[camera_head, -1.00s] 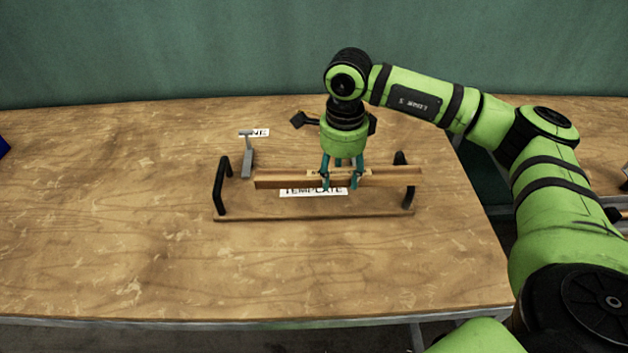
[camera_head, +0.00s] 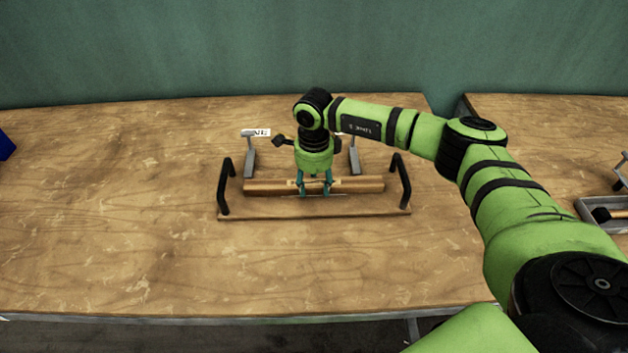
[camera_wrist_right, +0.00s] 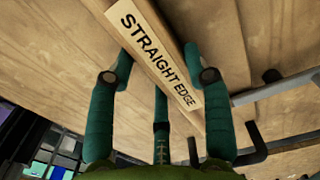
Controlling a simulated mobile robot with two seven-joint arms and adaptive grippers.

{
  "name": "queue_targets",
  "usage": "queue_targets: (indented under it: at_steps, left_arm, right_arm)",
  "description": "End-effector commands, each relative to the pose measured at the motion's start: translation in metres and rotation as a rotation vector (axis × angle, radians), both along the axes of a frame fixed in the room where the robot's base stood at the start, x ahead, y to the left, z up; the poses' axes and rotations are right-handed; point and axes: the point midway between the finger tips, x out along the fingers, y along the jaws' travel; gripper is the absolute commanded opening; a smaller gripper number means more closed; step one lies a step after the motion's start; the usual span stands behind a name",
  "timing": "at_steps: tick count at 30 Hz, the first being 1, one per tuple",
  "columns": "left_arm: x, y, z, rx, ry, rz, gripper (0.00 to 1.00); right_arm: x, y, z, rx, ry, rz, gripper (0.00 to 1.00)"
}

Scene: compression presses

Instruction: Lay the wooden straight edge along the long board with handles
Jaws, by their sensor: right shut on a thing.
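The wooden straight edge (camera_head: 357,185) is a narrow brown bar, roughly level and parallel to the long board (camera_head: 270,214). In the head view it lies between the board's two black handles (camera_head: 224,188) (camera_head: 401,182). My right gripper (camera_head: 314,190) points down and is shut on the straight edge near its middle. The right wrist view shows the bar's "STRAIGHT EDGE" label (camera_wrist_right: 155,55) between the teal fingers (camera_wrist_right: 160,68). I cannot tell whether the bar touches the board. The board's label is almost wholly hidden behind the bar. My left gripper is not in view.
Two grey upright clamps (camera_head: 249,160) (camera_head: 354,160) stand behind the board, with a white label (camera_head: 262,132) by the left one. A grey tray (camera_head: 592,212) sits on another table at the right. The tabletop left and front is clear.

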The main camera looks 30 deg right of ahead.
Motion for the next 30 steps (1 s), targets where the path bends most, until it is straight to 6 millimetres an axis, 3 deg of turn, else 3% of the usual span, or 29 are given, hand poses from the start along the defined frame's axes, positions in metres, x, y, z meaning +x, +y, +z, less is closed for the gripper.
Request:
queue_targets:
  at_steps: [6,7,8,9,22,30]
  left_arm:
    - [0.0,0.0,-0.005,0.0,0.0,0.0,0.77]
    - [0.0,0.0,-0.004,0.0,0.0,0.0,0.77]
    - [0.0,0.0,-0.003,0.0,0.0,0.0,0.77]
    - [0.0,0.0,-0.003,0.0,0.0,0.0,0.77]
    - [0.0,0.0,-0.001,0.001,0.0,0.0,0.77]
    - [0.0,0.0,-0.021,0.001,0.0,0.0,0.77]
  right_arm:
    - [0.0,0.0,-0.004,0.001,0.0,0.0,0.06]
    - [0.0,0.0,-0.004,0.001,0.0,0.0,0.58]
    - [0.0,0.0,-0.003,0.001,0.0,0.0,0.7]
    - [0.0,0.0,-0.003,0.0,0.0,0.0,0.74]
    - [0.0,0.0,0.004,0.001,-0.002,0.0,0.74]
    - [0.001,0.0,0.054,0.001,-0.007,0.0,0.74]
